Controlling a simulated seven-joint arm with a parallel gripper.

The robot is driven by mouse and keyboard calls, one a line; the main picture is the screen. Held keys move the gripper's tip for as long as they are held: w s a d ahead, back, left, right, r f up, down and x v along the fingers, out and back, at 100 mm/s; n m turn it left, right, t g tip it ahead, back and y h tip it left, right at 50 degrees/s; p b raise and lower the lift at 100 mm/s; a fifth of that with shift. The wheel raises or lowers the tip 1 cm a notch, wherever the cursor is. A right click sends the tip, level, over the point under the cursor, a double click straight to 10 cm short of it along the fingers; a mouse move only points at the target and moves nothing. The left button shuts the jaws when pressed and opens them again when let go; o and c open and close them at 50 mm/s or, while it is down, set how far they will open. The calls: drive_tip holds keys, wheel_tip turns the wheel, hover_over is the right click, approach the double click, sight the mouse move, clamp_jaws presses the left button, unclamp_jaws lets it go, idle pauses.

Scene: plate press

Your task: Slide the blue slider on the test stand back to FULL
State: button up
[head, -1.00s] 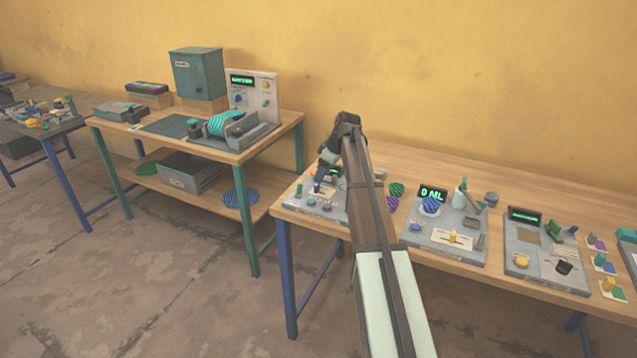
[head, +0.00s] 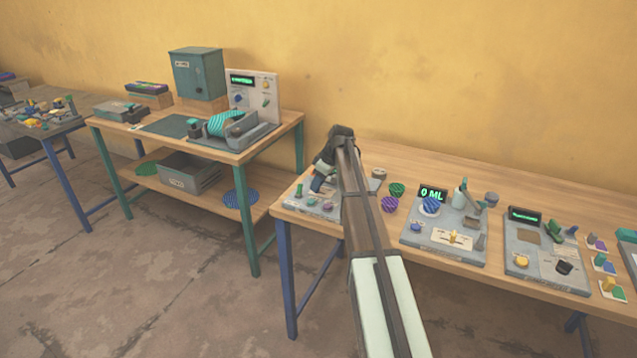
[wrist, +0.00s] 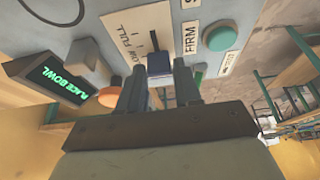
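The test stand (wrist: 97,22) is a grey panel with a white slider plate marked FULL and LOW. The blue slider (wrist: 160,64) sits by the LOW mark, with the bare slot running away from it toward FULL in the wrist view. My gripper (wrist: 160,80) has one finger on each side of the slider, close against it, and looks shut on it. In the head view my gripper (head: 317,186) is over the stand (head: 325,208) at the left end of the right-hand table. My arm hides part of the stand there.
The stand's display (wrist: 62,88) reads PLACE BOWL. A teal button (wrist: 220,37) by the FIRM label and an orange button (wrist: 109,96) are close to the fingers. Green (head: 397,189) and purple (head: 390,204) bowls stand right of my arm, before another stand (head: 415,238).

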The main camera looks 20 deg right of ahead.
clamp_jaws()
drive_tip(key=shift+s+d, duration=1.35)
drive_tip(key=shift+o, duration=2.1)
unclamp_jaws()
drive_tip(key=v, duration=1.4)
drive_tip(key=shift+a+f, duration=0.1)
